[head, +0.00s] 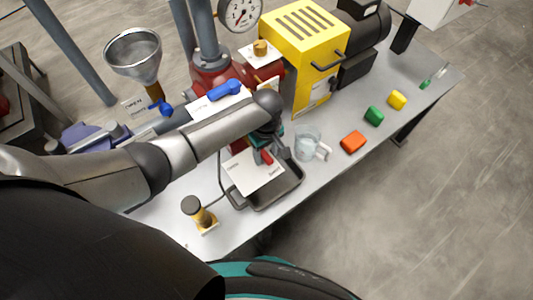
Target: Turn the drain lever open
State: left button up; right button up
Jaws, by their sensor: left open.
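My left arm reaches in from the left over the bench. My left gripper (272,155) is open and points down above the dark tray. A small red piece (266,157) shows right at its fingertips; it may be the drain lever, but the gripper hides most of it and I cannot tell whether they touch. A blue lever handle (224,90) sits higher on the red pump body (213,70), behind my forearm. Another blue handle (161,107) is below the funnel. My right gripper is not in view.
The dark tray (287,192) with a white label card (252,176) lies below the gripper. A glass beaker (307,142) stands close on its right. Orange (353,142), green (374,115) and yellow (397,99) blocks lie farther right. A dark-knobbed brass part (203,217) is at front left.

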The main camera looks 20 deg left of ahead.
pick_arm(q)
jog(key=shift+c, duration=0.3)
grip_shut()
dwell(0.3)
